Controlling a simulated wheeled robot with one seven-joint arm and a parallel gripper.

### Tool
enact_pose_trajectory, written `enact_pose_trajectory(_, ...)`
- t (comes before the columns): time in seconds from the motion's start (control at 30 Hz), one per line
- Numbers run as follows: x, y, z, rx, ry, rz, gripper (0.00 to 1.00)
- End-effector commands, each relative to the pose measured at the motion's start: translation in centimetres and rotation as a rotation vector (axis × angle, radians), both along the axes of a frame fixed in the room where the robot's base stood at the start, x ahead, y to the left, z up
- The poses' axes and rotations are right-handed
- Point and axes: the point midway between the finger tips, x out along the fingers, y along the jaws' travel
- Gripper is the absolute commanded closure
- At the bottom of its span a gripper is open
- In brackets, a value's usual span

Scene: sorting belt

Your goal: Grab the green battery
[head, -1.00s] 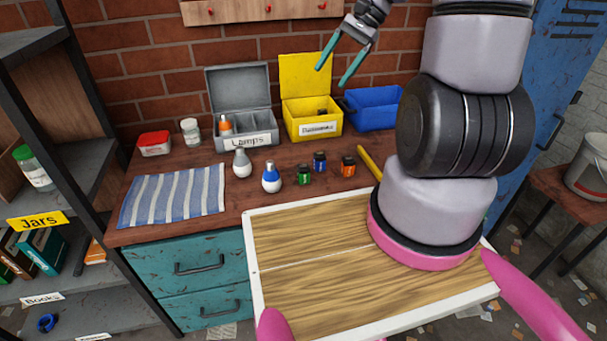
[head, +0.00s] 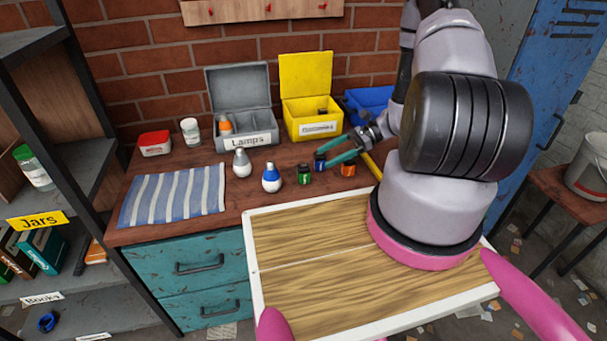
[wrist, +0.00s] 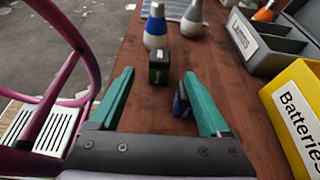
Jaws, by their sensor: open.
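The green battery (head: 305,174) stands upright on the brown worktop, right of the blue and white lamp. It also shows in the wrist view (wrist: 159,64), ahead of my gripper and roughly between the lines of its fingers. My gripper (head: 325,156) is open and empty, low over the worktop, with its teal fingers pointing left toward the green battery. In the wrist view my gripper (wrist: 162,88) has a wide gap, and the battery lies beyond the fingertips. The blue battery (head: 320,161) is close to the fingers; in the wrist view it (wrist: 181,100) is partly hidden by the right finger.
An orange battery (head: 348,167) stands to the right. The blue and white lamp (head: 271,178) and a grey lamp (head: 242,164) stand left of the green battery. The yellow Batteries box (head: 313,128) and grey Lamps box (head: 247,140) are behind. A striped cloth (head: 172,196) lies left.

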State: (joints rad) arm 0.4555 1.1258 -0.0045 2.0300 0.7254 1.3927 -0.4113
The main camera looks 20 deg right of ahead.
Motion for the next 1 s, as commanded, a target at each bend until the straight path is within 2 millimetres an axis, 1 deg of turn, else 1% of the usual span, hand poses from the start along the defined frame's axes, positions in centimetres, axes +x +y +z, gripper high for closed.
enact_pose_trajectory(0.03, -0.1, 0.9, -0.4, 0.001, 0.002, 0.003, 0.20)
enact_pose_trajectory(0.1, -0.1, 1.9, -0.8, 0.000, 0.002, 0.004, 0.20)
enact_pose_trajectory(0.2, 0.0, 2.9, -1.2, -0.001, 0.001, 0.002, 0.20)
enact_pose_trajectory(0.37, -0.1, 4.0, -1.6, -0.001, 0.000, 0.003, 0.20)
enact_pose_trajectory(0.63, -0.1, 7.6, -3.1, -0.001, 0.002, 0.004, 0.20)
enact_pose_trajectory(0.77, 0.0, 8.4, -3.4, -0.002, 0.000, 0.002, 0.20)
enact_pose_trajectory(0.97, 0.0, 8.4, -3.4, -0.002, -0.001, 0.001, 0.20)
enact_pose_trajectory(1.0, 0.0, 8.4, -3.4, -0.002, -0.001, 0.001, 0.28)
